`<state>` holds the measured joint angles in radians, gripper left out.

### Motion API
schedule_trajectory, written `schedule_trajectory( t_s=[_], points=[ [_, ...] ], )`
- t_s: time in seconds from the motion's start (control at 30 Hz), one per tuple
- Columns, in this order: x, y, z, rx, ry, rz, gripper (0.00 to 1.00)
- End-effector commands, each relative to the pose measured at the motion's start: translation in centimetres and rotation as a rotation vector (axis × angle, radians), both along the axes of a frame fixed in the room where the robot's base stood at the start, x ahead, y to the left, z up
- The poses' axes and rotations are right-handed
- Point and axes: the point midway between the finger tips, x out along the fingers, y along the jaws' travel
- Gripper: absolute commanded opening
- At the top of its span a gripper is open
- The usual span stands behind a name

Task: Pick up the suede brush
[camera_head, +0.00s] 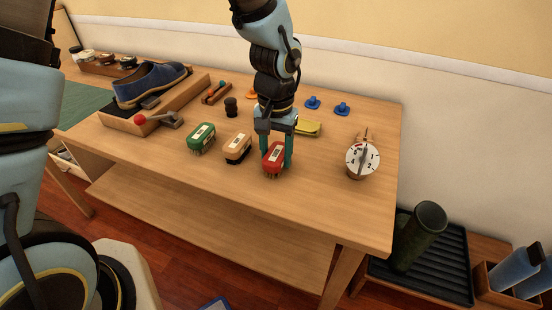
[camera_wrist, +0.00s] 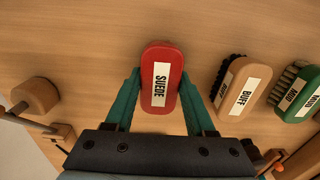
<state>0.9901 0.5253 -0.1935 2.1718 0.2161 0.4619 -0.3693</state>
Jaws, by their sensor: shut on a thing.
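The suede brush (camera_wrist: 160,62) is red with a white label reading SUEDE. In the head view the red brush (camera_head: 273,157) is at the front middle of the table, with its bristles down. My gripper (camera_wrist: 160,88) has its teal fingers on either side of the brush, shut on it. In the head view my gripper (camera_head: 276,150) reaches down from above onto the brush. I cannot tell whether the brush touches the table.
A tan BUFF brush (camera_head: 237,148) and a green MUD brush (camera_head: 201,137) stand to the left on the table (camera_head: 210,185). A dial timer (camera_head: 362,161) is to the right. A blue shoe (camera_head: 150,82) sits at the back left. The table front is clear.

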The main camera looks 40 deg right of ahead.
Motion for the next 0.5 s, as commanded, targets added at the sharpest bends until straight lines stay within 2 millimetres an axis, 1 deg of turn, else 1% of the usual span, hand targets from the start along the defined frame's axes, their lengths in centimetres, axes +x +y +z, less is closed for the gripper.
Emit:
schedule_trajectory(
  t_s=[0.03, 0.07, 0.4, 0.5],
  points=[
    [-0.01, -0.01, 0.01, 0.000, 0.000, 0.000, 0.42],
    [-0.01, -0.01, 0.01, 0.000, 0.000, 0.000, 0.38],
    [-0.01, -0.01, 0.02, 0.000, 0.000, 0.000, 0.00],
    [0.00, -0.01, 0.03, 0.000, 0.000, 0.000, 0.00]
  ],
)
